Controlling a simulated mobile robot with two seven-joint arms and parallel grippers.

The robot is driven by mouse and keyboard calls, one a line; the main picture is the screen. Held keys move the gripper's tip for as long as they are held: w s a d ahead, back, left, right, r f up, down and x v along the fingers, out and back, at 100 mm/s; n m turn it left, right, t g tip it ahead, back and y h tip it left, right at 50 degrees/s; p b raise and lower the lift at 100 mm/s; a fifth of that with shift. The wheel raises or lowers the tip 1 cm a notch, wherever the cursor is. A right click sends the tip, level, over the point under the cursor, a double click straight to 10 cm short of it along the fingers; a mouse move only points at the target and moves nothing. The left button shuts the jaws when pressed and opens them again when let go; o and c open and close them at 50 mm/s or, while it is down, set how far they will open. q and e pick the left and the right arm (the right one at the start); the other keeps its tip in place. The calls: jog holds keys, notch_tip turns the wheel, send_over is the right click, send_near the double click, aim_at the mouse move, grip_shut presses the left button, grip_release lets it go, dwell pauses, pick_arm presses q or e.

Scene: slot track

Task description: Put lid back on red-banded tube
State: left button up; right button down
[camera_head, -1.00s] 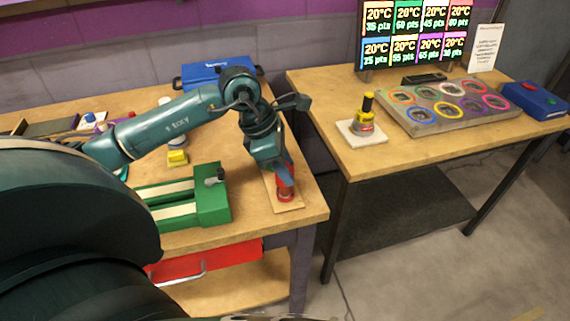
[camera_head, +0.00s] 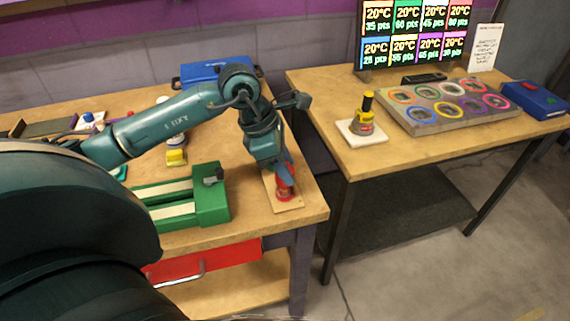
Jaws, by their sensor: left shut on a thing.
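A red object (camera_head: 286,193), perhaps the red-banded tube or its lid, stands on a small wooden board (camera_head: 290,207) near the right end of the left workbench. My left gripper (camera_head: 285,176) points down at it from above, its jaws shut at its top. The gripper hides part of the object, so I cannot tell whether lid and tube are apart or joined. My right gripper is not in view.
A green vise-like fixture (camera_head: 212,204) lies left of the board. A blue case (camera_head: 200,74) sits behind my arm. A gap separates this bench from the right table, which holds a yellow-black item (camera_head: 364,120) and a panel of coloured rings (camera_head: 445,118).

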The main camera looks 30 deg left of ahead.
pick_arm(q)
jog(key=shift+f+b, duration=0.2)
jog(key=shift+b, duration=0.35)
dwell(1.1)
dwell(0.3)
jog(key=o, duration=1.5)
jog(key=shift+r, duration=0.15)
jog(key=shift+r+p, duration=2.2)
jog(key=shift+r, duration=1.25)
jog(key=shift+c, duration=0.5)
grip_shut()
